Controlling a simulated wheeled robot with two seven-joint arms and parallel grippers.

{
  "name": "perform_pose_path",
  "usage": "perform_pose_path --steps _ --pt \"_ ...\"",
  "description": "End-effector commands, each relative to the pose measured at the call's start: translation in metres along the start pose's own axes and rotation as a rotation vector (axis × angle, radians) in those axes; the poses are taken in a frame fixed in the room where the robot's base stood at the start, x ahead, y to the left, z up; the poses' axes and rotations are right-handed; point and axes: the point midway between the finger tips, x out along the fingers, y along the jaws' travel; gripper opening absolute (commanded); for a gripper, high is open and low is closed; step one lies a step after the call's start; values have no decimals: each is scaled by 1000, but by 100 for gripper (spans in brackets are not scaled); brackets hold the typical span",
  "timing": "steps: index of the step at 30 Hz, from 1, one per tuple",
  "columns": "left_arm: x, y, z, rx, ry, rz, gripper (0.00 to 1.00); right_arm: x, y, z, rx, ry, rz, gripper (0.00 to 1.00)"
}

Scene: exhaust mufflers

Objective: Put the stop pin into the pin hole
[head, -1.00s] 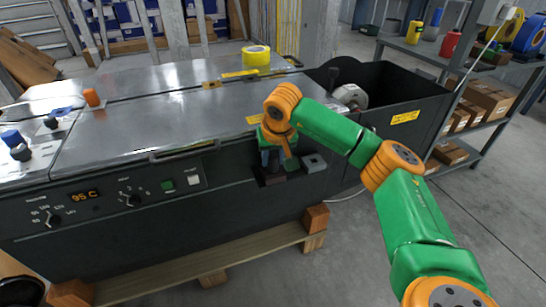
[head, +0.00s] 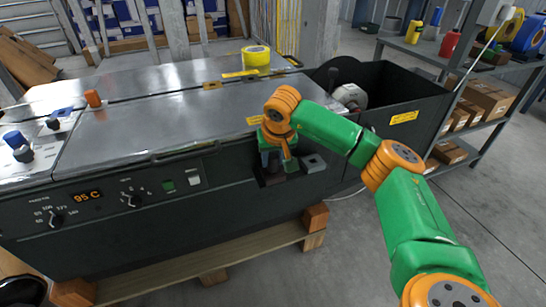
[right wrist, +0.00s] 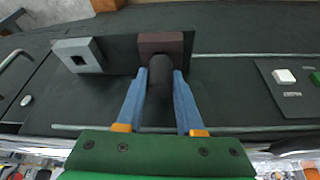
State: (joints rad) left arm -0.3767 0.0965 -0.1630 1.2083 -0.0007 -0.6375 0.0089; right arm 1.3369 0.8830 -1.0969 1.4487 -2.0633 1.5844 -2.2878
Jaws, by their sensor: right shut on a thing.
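My right gripper (right wrist: 160,73) has its blue fingers on either side of the stop pin (right wrist: 161,98), a dark round pin, and is shut on it. The pin's far end meets a dark reddish-brown block (right wrist: 161,42); whether it sits inside the block or only touches it I cannot tell. Left of that, in the right wrist view, is a grey block (right wrist: 65,47) with a dark square hole, perhaps the pin hole. The grey block also shows in the head view (head: 314,162), right of my right gripper (head: 274,162). My left gripper is out of view.
The dark machine (head: 110,235) has a steel top and a front control panel. A yellow tape roll (head: 256,57) lies on top. A black bin (head: 400,90) is at its right end, a shelf rack (head: 480,75) beyond. The floor at right is clear.

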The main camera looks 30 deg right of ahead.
Motion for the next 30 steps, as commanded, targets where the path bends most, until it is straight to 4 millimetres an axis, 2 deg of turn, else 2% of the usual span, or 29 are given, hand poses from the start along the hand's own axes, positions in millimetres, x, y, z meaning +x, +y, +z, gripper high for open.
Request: perform_pose_path --steps 30 --pt "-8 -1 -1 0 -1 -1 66 0 0 0 -1 1 0 0"
